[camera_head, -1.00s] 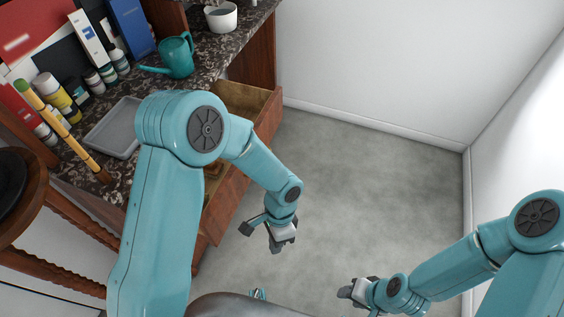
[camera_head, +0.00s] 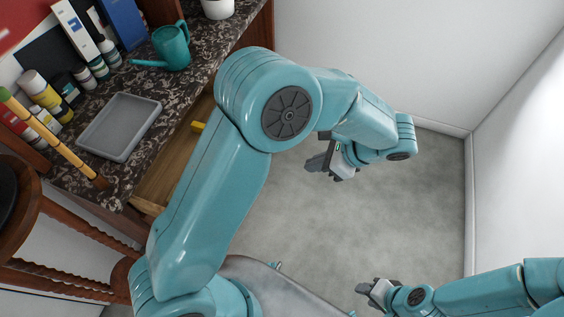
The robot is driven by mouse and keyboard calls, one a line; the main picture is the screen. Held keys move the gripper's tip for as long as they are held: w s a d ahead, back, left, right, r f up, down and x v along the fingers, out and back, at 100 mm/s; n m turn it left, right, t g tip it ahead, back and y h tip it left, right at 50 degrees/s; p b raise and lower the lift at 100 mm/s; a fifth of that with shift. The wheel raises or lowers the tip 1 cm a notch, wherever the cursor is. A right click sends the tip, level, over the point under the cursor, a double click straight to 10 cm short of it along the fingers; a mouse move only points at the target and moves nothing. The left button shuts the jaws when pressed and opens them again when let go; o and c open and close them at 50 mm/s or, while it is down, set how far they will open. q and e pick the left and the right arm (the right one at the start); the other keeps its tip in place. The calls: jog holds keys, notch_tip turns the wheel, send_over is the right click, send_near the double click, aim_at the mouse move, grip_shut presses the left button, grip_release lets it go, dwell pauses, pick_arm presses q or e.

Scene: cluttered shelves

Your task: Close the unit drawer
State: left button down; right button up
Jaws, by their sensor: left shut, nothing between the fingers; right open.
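The unit drawer (camera_head: 165,182) is wooden and stands open below the dark stone counter. Its inside shows as a strip beside the counter edge, with a small yellow thing (camera_head: 199,127) in it. My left arm hides most of the drawer and its front. My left gripper (camera_head: 318,167) is shut and empty over the floor, to the right of the drawer, with its fingers toward the left. My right gripper (camera_head: 366,289) is open and empty near the bottom edge, well away from the drawer.
The speckled counter (camera_head: 190,85) bears a grey tray (camera_head: 120,127), a teal watering can (camera_head: 172,47), several bottles, boxes and a white pot (camera_head: 217,8). A round wooden stool (camera_head: 20,200) stands at the left. The grey floor (camera_head: 400,215) is open up to the white walls.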

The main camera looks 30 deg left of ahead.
pick_arm(q)
jog(key=a+r+x, duration=0.1)
jog(key=a+x, duration=0.1)
jog(key=x, duration=1)
jog(key=shift+s+a+p, duration=0.25)
jog(key=shift+s+p, duration=0.1)
jog(key=shift+a, duration=0.1)
jog(key=s+a+b, duration=0.1)
jog(key=s+a, duration=0.1)
jog(key=a, duration=0.6)
jog(key=s+a+b, duration=0.1)
jog(key=a+b, duration=0.1)
jog(key=a, duration=0.6)
jog(key=s+a+b, duration=0.2)
jog(key=a, duration=0.6)
jog(key=shift+s+a, duration=0.15)
jog(key=shift+s, duration=0.25)
jog(key=shift+w+r, duration=0.1)
